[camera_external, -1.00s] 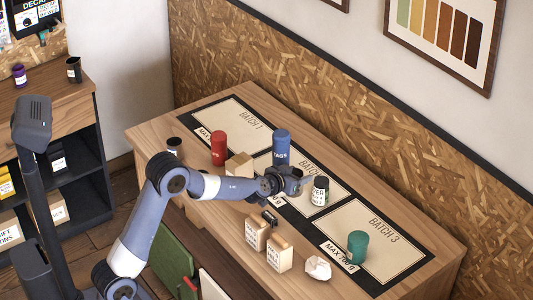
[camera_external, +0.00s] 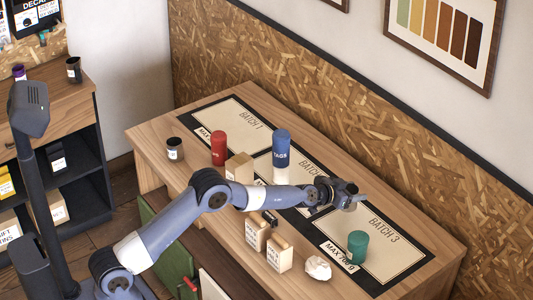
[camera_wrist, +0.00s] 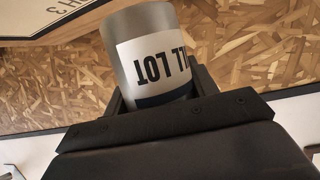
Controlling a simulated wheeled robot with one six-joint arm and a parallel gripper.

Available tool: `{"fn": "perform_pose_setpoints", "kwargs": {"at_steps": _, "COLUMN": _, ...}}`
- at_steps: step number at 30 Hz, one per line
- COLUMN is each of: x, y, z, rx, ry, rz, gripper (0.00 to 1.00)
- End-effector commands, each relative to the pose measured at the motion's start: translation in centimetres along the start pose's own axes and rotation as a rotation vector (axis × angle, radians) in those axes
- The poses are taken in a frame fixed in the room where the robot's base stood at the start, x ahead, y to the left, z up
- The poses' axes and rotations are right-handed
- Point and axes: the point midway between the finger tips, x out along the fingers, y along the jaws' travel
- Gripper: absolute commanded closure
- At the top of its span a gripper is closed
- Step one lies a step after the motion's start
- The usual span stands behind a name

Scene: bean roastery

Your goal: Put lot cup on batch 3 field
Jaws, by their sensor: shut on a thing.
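The lot cup (camera_wrist: 138,38) is a grey cylinder with a white label that reads "LOT" upside down in the wrist view. My gripper (camera_external: 350,193) is shut on it and holds it in the air. In the external view the cup is hard to tell apart from the dark gripper. The gripper is over the back left end of the batch 3 field (camera_external: 388,245), a cream rectangle with a dark border. A corner of that field shows at the upper left of the wrist view (camera_wrist: 60,14). A green canister (camera_external: 357,246) stands on the field's front left part.
A blue TAGS canister (camera_external: 281,150), a red canister (camera_external: 219,147) and a cardboard box (camera_external: 239,168) stand farther left. The batch 3 field's right part is clear.

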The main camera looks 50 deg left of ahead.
Motion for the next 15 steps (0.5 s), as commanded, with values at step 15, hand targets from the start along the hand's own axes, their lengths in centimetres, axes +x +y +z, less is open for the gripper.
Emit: {"fn": "perform_pose_setpoints", "kwargs": {"at_steps": 15, "x": 1.8, "y": 0.0, "z": 5.0, "rx": -0.002, "ry": 0.001, "rz": -0.001, "gripper": 0.71}}
